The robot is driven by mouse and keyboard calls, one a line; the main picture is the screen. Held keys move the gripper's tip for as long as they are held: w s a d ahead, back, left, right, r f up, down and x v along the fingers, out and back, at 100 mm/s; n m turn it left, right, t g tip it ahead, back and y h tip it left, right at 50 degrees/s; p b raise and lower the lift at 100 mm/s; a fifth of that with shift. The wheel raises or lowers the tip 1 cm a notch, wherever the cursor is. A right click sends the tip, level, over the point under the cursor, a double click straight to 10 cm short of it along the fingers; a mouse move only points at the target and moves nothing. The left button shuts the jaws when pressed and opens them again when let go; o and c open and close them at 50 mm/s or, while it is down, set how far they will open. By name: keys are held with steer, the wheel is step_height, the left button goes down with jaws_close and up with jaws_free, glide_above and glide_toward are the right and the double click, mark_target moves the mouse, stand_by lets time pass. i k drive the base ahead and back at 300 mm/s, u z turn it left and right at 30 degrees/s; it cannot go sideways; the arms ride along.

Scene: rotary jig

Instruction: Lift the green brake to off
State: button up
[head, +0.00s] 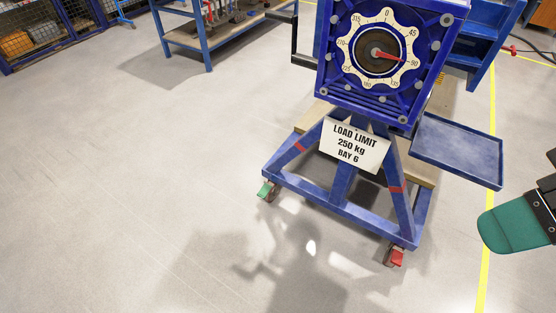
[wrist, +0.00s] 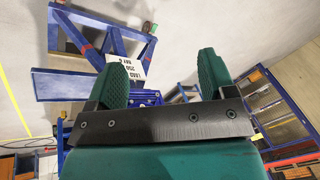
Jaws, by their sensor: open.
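The green brake (head: 266,189) is a small pedal at the caster on the left front foot of the blue rotary jig (head: 345,200), near the floor. Its exact tilt is too small to tell. In the head view part of my gripper (head: 514,228) shows at the right edge, well to the right of the jig and far from the green brake.
A red brake (head: 396,257) sits at the jig's right front caster. A load limit sign (head: 355,146) hangs below the numbered dial (head: 380,52). A blue tray (head: 458,148) juts out right. A crank handle (head: 294,45) sticks out left. The floor left of the jig is clear.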

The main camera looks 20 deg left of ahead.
mark_target(266, 186)
steer(key=z, duration=3)
steer(key=k, duration=2.55)
steer(key=u, duration=1.8)
